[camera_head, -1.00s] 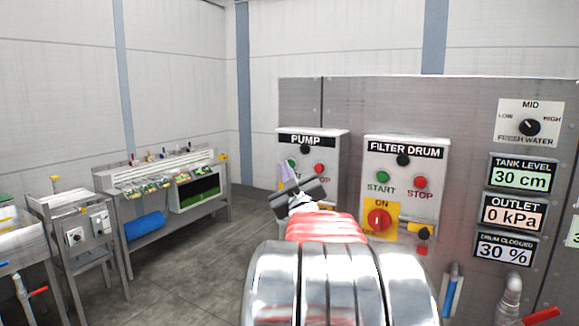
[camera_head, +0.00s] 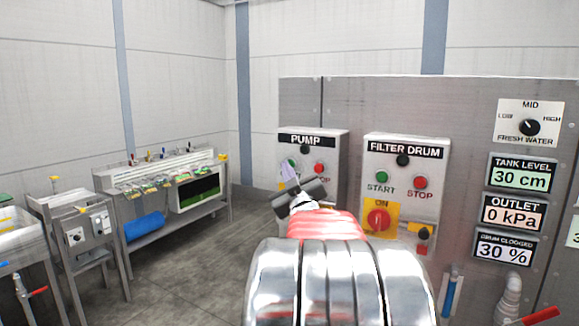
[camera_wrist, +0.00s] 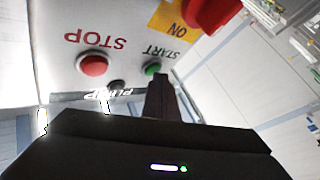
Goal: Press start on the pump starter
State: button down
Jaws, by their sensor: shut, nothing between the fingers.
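The pump starter (camera_head: 328,143) is a grey box labelled PUMP on the steel panel. In the wrist view it appears upside down, with a green START button (camera_wrist: 152,69), a red STOP button (camera_wrist: 93,65) and a red switch on a yellow ON plate (camera_wrist: 176,28). In the head view the red button (camera_head: 319,168) shows, and the green button (camera_head: 291,163) is partly behind my fingers. My gripper (camera_wrist: 160,78) is shut and empty, its fingertips just beside the green button in the wrist view. I cannot tell whether they touch it.
To the right is the FILTER DRUM box (camera_head: 406,160) with its own START and STOP buttons. Farther right are a fresh-water knob (camera_head: 530,127) and readouts of tank level, outlet and drum clogging. Steel benches (camera_head: 165,180) stand at the left; the floor between is clear.

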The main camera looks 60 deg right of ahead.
jog(key=shift+d, duration=0.15)
dwell(0.6)
jog(key=shift+s+a, duration=0.1)
jog(key=shift+a, duration=0.75)
jog(key=shift+a, duration=0.15)
jog(key=shift+s+a, duration=0.2)
jog(key=shift+a, duration=2.15)
